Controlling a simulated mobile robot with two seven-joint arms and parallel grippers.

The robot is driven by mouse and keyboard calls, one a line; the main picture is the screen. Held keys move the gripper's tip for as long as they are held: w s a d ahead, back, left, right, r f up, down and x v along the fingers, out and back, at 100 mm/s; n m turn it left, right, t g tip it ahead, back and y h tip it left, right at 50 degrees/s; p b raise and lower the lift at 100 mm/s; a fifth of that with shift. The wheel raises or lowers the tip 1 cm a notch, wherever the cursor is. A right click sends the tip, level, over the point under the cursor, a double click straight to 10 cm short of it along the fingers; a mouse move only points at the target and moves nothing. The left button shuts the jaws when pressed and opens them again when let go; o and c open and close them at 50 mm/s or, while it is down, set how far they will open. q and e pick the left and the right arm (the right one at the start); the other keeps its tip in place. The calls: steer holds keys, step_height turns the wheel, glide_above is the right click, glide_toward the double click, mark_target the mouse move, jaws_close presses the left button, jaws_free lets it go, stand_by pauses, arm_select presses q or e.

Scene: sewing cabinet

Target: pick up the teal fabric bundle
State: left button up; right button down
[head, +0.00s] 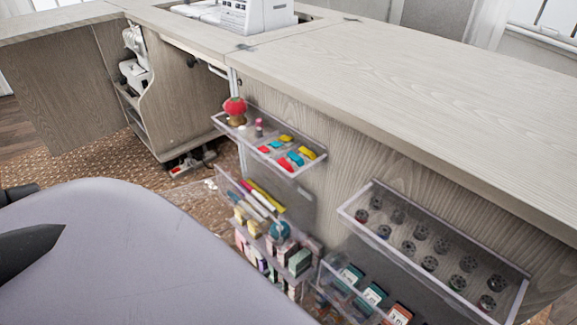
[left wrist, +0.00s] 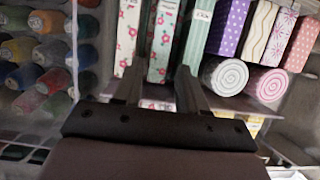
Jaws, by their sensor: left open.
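In the left wrist view my left gripper (left wrist: 160,75) is open, with its two fingers pointing toward a row of upright fabric bundles on a clear shelf. A pale mint-teal floral bundle (left wrist: 163,42) stands in line with the gap between the fingers. A pale teal striped bundle (left wrist: 197,38) stands just right of the right finger. I cannot tell which of these is the teal one of the task. Neither is visibly gripped. In the head view the bundles (head: 300,261) are small and low on the cabinet door rack, and I cannot make out my left fingers. My right gripper is not in view.
Purple dotted (left wrist: 231,28) and cream bundles stand to the right, above two rolled fabrics (left wrist: 227,77). Thread spools (left wrist: 33,88) sit in a clear rack on the left. A bobbin tray (head: 452,240) and a notions tray (head: 310,160) project from the cabinet.

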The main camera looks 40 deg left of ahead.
arm_select(q)
steer(key=b+x, duration=0.1)
steer(key=x, duration=0.2)
steer(key=r+b+x, duration=0.1)
steer(key=x, duration=0.1)
steer(key=shift+w+f+b, duration=0.15)
steer(key=shift+w+b, duration=0.15)
steer(key=shift+w, duration=0.2)
steer(key=shift+w+d+f, duration=0.1)
steer(key=shift+d+f, duration=0.05)
steer(key=c, duration=0.7)
steer(key=shift+w, duration=0.1)
steer(key=shift+d, duration=0.1)
steer(key=shift+c, duration=0.2)
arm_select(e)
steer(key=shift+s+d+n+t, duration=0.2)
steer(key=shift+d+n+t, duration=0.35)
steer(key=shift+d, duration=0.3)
